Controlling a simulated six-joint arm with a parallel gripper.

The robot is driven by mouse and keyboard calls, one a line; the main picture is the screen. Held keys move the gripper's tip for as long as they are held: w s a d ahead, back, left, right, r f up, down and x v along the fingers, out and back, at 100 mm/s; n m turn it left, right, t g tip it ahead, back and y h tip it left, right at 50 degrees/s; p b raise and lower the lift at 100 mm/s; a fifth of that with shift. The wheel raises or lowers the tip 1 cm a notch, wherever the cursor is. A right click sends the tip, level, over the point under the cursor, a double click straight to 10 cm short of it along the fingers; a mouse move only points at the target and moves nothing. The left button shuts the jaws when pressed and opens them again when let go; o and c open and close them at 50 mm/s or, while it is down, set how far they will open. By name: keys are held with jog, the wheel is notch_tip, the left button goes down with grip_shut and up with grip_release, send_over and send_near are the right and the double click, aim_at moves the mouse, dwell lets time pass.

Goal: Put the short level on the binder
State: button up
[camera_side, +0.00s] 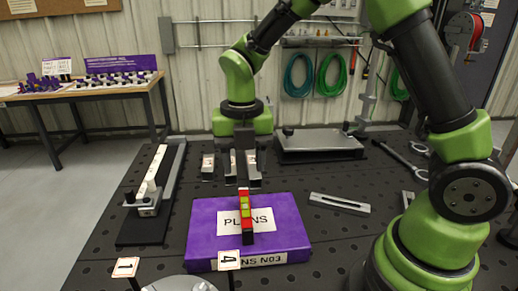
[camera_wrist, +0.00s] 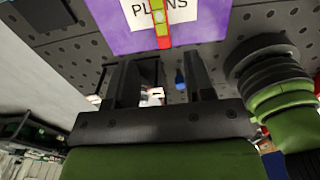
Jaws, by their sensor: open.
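The purple binder (camera_side: 206,221) lies flat on the dark table with a white PLANS label; part of it shows at the top of the wrist view (camera_wrist: 210,28). The short level (camera_side: 246,217), red with a yellow middle and a dark end, lies on the binder across its label. Part of the level shows in the wrist view (camera_wrist: 159,18). My gripper (camera_side: 242,180) is open, its fingers apart with nothing between them. It is just behind and above the level's far end in the side view, apart from it. The wrist view also shows its open fingers (camera_wrist: 163,75).
A clamp on a dark plate (camera_side: 148,205) stands left of the binder. A slotted metal bar (camera_side: 339,202) lies to its right. A grey plate (camera_side: 318,146) and wrenches (camera_side: 405,160) are behind. Number cards 1 (camera_side: 125,267) and 4 (camera_side: 229,260) stand in front.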

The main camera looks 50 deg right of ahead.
jog(key=s+r+m+t, duration=0.2)
jog(key=s+r+m, duration=0.2)
jog(key=m, duration=0.6)
jog(key=s+r+m+t+y, duration=0.1)
jog(key=s+r+m, duration=0.4)
jog(key=m, duration=0.5)
jog(key=s+r+m+t+y, duration=0.1)
jog(key=s+r+m+t, duration=0.3)
jog(key=s+m, duration=0.3)
jog(key=m, duration=0.4)
jog(key=shift+s+d+r, duration=0.2)
jog(key=shift+d+r, duration=0.05)
jog(key=shift+r, duration=0.05)
